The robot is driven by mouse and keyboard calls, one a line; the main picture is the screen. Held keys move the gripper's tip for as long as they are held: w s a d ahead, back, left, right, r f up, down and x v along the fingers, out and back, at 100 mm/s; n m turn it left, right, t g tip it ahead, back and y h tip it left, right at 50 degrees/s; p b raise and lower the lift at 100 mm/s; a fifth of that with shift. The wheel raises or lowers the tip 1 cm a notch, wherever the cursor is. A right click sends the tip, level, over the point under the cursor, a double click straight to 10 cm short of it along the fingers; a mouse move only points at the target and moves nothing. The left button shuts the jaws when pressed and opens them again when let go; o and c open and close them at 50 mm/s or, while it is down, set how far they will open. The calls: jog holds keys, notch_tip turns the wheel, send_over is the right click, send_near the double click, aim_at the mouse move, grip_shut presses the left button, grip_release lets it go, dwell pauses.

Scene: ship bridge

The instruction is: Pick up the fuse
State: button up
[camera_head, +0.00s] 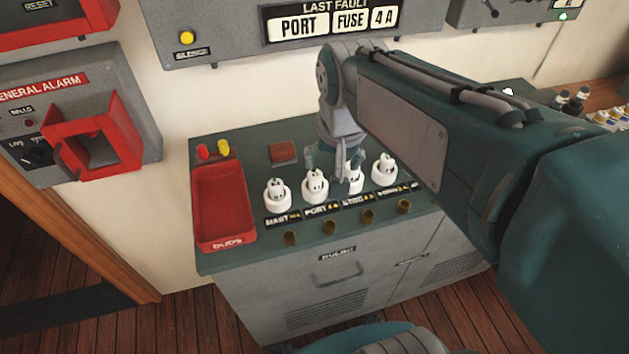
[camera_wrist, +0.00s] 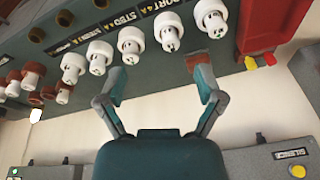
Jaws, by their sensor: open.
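Several white fuses stand upright in a row on the grey-green cabinet top (camera_head: 250,160). The PORT fuse (camera_head: 315,184) is second from the left, beside the MAST fuse (camera_head: 277,192). In the wrist view, the PORT fuse (camera_wrist: 168,32) is ahead, slightly right of centre, beyond the fingertips, and the MAST fuse (camera_wrist: 211,20) is to its right. My gripper (camera_head: 335,160) points down above the cabinet, behind the row. Its fingers (camera_wrist: 160,75) are spread and empty, with bare cabinet top and wall between them. My gripper partly hides the third fuse (camera_head: 353,181).
A red tray (camera_head: 222,205) lies left of the fuses, with a small red (camera_head: 202,152) and yellow piece (camera_head: 223,148) behind it. A brown block (camera_head: 284,153) sits behind the row. The panel above (camera_head: 230,45) reads LAST FAULT, PORT FUSE 4 A.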

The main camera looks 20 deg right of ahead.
aim_at(315, 173)
jog(key=w+f+m+g, duration=0.1)
jog(key=w, duration=0.2)
jog(key=w+f+m+g, duration=0.1)
jog(key=w, duration=0.1)
jog(key=w+f+m, duration=0.1)
jog(key=w, duration=0.2)
jog(key=shift+w+a+f+g, duration=0.1)
jog(key=shift+w+a+g, duration=0.1)
jog(key=shift+w+g, duration=0.15)
notch_tip(315, 173, down, 5)
jog(key=shift+f, duration=0.15)
jog(key=f, duration=0.5)
jog(key=shift+w+d+f, duration=0.1)
jog(key=shift+w+f, duration=0.15)
jog(key=shift+f, duration=0.05)
grip_shut()
